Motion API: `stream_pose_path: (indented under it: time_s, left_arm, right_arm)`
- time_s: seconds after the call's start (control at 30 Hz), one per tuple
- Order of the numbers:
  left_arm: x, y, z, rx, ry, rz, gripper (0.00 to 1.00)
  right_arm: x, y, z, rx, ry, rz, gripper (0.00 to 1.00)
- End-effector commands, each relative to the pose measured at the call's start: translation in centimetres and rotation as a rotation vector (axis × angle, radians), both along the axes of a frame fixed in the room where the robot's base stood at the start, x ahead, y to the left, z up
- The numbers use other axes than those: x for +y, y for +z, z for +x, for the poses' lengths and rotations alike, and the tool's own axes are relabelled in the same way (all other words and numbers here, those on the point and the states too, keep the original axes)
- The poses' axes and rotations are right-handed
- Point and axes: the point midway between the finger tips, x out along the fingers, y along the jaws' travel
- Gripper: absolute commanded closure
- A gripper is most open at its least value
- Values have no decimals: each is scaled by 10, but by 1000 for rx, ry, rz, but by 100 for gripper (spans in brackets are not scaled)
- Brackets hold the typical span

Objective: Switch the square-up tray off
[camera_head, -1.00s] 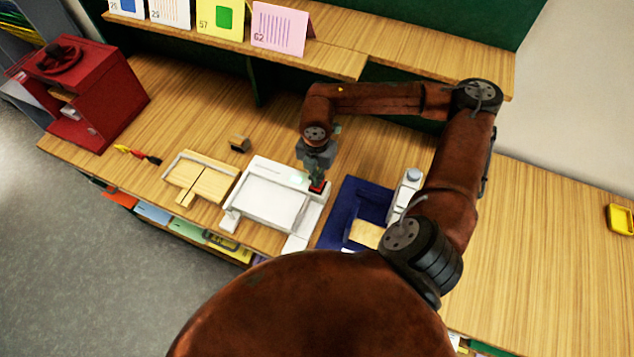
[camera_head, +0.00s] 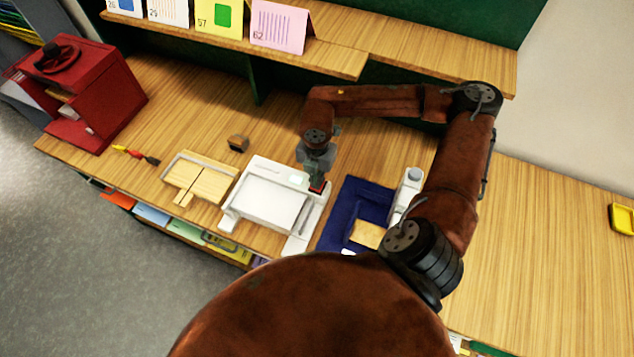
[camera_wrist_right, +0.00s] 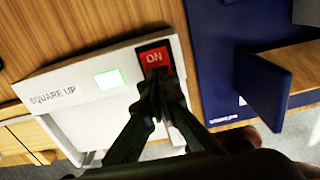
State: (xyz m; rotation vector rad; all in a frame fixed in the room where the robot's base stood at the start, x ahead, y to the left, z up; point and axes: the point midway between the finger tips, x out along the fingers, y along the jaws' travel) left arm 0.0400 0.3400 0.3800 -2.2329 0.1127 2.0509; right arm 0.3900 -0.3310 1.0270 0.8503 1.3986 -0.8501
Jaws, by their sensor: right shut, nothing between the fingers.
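The square-up tray (camera_head: 268,201) is a white tray in the middle of the wooden table. In the right wrist view its white top strip (camera_wrist_right: 70,90) reads "SQUARE UP". A small screen (camera_wrist_right: 109,79) on it glows green. At its right end is a red switch (camera_wrist_right: 155,58) marked "ON". My right gripper (camera_head: 316,184) is shut and empty, with its fingertips at the red switch. In the right wrist view the fingertips (camera_wrist_right: 158,78) overlap the switch's lower edge; I cannot tell whether they touch it. My left gripper is not in view.
A dark blue holder (camera_head: 345,205) and a white device (camera_head: 408,190) stand right of the tray. A wooden jig (camera_head: 198,181) and a small dark block (camera_head: 238,144) are to its left. A red press (camera_head: 92,95) stands far left. A card shelf (camera_head: 340,55) runs behind.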

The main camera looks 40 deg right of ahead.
Motion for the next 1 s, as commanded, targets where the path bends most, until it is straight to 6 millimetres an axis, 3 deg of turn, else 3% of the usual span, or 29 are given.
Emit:
stream_pose_path:
  time_s: [0.43,1.0]
  left_arm:
    - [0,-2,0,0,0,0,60]
    - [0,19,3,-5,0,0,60]
  right_arm:
    - [0,-2,0,1,0,0,100]
    - [0,40,0,-1,0,0,100]
